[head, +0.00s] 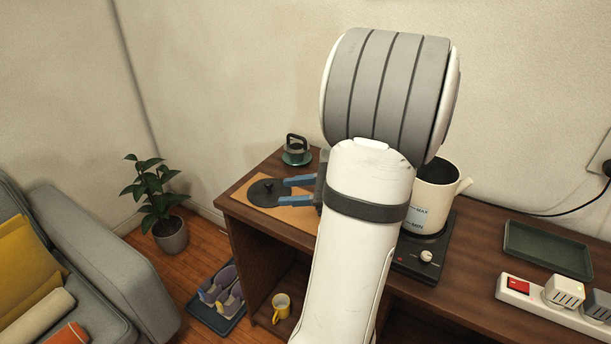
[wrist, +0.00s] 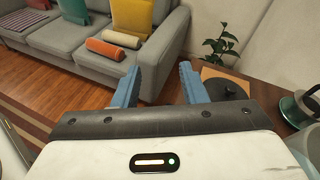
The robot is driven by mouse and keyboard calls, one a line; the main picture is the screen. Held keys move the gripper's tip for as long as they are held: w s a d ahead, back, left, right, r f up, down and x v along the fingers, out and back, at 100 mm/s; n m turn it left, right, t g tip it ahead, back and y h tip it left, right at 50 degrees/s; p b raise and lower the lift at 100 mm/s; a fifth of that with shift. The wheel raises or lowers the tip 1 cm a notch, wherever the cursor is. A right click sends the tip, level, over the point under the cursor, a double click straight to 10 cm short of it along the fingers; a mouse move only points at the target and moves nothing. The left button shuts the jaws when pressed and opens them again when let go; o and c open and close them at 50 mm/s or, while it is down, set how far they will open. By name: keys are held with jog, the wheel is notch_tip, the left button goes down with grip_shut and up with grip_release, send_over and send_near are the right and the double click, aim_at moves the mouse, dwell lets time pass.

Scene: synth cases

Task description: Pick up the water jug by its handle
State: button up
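A white jug (head: 430,203) with MAX and MIN marks and a spout on its right stands upright on a black hot plate (head: 425,258), in the head view. My arm covers its left side, and I see no handle on it. My gripper (head: 283,191) is left of the jug, apart from it, its blue fingers pointing left near the tan board. In the wrist view my gripper (wrist: 159,68) has its fingers spread, with nothing between them.
A dark knobbed lid (head: 268,187) lies on the tan board (head: 301,216). A black-handled, greenish vessel (head: 297,157) stands behind it. Right of the hot plate are a dark green tray (head: 548,250) and a power strip (head: 545,308). A yellow mug (head: 281,306) sits on the lower shelf.

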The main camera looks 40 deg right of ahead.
jog(key=s+d+m+t+h, duration=0.2)
jog(key=d+m+t, duration=0.1)
jog(key=d, duration=0.3)
jog(key=s+d+m+t+h, duration=0.2)
jog(key=s+d+m, duration=0.1)
jog(key=d, duration=0.3)
notch_tip(320, 180, down, 8)
jog(key=b, duration=0.1)
jog(key=shift+m+h, duration=0.3)
jog(key=shift+h, duration=0.1)
jog(key=shift+r+x, duration=0.2)
jog(key=shift+x, duration=3.65)
jog(key=shift+c, duration=0.5)
grip_shut()
jog(key=shift+r, duration=0.1)
